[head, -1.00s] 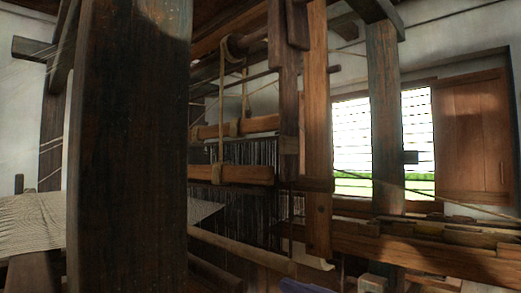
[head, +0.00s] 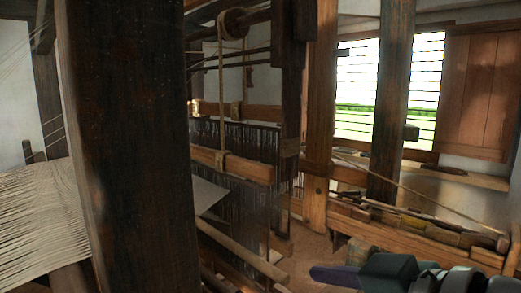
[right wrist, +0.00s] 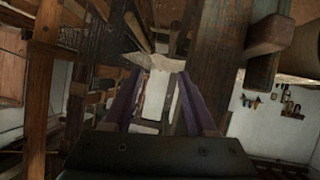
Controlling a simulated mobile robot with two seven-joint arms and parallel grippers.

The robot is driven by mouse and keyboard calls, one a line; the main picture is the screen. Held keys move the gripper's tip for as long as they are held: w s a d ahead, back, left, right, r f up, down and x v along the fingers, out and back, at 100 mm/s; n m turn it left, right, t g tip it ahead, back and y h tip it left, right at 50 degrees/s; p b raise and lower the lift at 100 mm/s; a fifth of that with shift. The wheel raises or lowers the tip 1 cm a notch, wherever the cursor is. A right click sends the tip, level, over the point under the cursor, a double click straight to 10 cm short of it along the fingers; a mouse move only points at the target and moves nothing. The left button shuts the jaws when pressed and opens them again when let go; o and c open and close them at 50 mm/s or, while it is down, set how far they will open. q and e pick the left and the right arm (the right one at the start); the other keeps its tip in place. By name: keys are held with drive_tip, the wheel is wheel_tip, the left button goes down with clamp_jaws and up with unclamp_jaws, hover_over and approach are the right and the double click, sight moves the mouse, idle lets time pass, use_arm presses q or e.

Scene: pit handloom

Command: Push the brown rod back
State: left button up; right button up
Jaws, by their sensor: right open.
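A long brown rod (head: 240,250) slants down to the right beside the thick dark post, in front of the loom's heddles. Its upper end is hidden behind the post. My right gripper (head: 318,273), with purple fingers, is low in the head view, to the right of the rod's lower end and apart from it in the picture. In the right wrist view the right gripper (right wrist: 158,80) is open, with nothing held between its fingers. The rod cannot be made out for sure in that view. My left gripper is not in view.
The dark post (head: 125,150) blocks much of the left side. Heddles (head: 250,140) hang behind a wooden bar (head: 235,167). White warp cloth (head: 40,220) lies at left. A wooden beam (head: 400,235) runs along the right below a barred window (head: 350,90). Some floor shows near centre.

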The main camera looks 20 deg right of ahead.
use_arm(q)
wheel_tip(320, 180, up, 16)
drive_tip(key=p, duration=1.4)
use_arm(e)
drive_tip(key=s+r+g, duration=0.4)
drive_tip(key=s+r, duration=0.3)
drive_tip(key=r, duration=0.4)
drive_tip(key=shift+s+a+g+h, duration=0.3)
drive_tip(key=shift+a+g, duration=0.1)
drive_tip(key=shift+a, duration=0.05)
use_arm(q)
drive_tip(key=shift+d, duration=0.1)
